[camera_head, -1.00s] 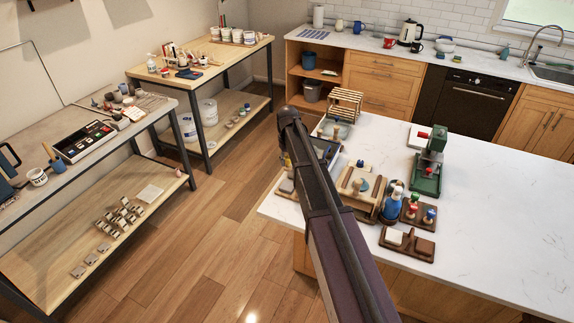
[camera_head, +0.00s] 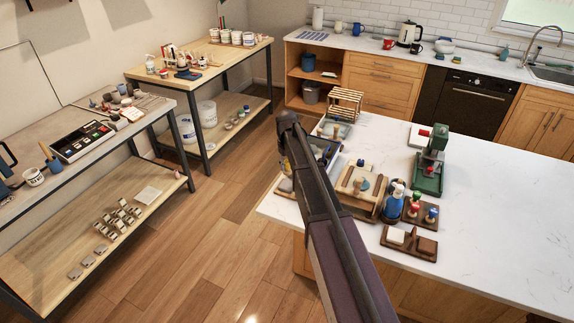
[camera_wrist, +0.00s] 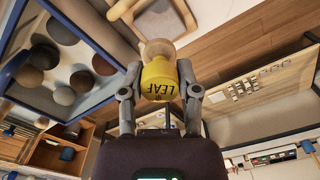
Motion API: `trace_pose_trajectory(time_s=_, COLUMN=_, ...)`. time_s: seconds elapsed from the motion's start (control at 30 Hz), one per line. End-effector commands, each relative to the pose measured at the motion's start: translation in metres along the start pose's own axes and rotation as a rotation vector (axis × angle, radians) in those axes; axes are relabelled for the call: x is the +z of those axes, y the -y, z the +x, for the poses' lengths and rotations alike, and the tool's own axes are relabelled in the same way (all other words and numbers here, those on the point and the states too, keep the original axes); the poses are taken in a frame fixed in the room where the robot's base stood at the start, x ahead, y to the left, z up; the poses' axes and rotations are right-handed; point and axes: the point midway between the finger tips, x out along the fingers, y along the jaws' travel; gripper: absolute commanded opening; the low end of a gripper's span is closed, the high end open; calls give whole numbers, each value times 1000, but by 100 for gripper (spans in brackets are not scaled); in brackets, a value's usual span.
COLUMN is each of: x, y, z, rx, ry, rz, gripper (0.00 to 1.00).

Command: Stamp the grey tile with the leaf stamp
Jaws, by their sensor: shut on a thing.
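In the wrist view my gripper (camera_wrist: 160,92) is shut on the leaf stamp (camera_wrist: 158,78), a yellow cylinder marked LEAF with a round beige end beyond it. One finger is on each side of the yellow body. In the head view my arm hides most of the gripper and stamp, over the counter's left edge. I cannot clearly identify the grey tile; a small pale piece (camera_head: 286,186) lies at the counter's left edge, partly beside my arm.
A tray (camera_wrist: 22,85) of dark and pale round lumps is close by in the wrist view. The counter's right side is clear.

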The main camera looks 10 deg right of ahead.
Motion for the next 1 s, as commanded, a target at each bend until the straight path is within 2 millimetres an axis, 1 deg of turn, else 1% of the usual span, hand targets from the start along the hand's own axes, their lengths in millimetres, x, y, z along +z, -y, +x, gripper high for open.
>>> trace_pose_trajectory(time_s=0.03, x=0, y=0, z=7, rx=0, ry=0, rz=0, gripper=2)
trace_pose_trajectory(time_s=0.2, x=0, y=0, z=22, rx=0, ry=0, rz=0, gripper=2)
trace_pose_trajectory(time_s=0.5, x=0, y=1, z=43, rx=0, ry=0, rz=-2, gripper=2)
trace_pose_trajectory(time_s=0.7, x=0, y=1, z=48, rx=0, ry=0, rz=-2, gripper=2)
trace_pose_trajectory(time_s=1.0, x=0, y=1, z=48, rx=0, ry=0, rz=-1, gripper=2)
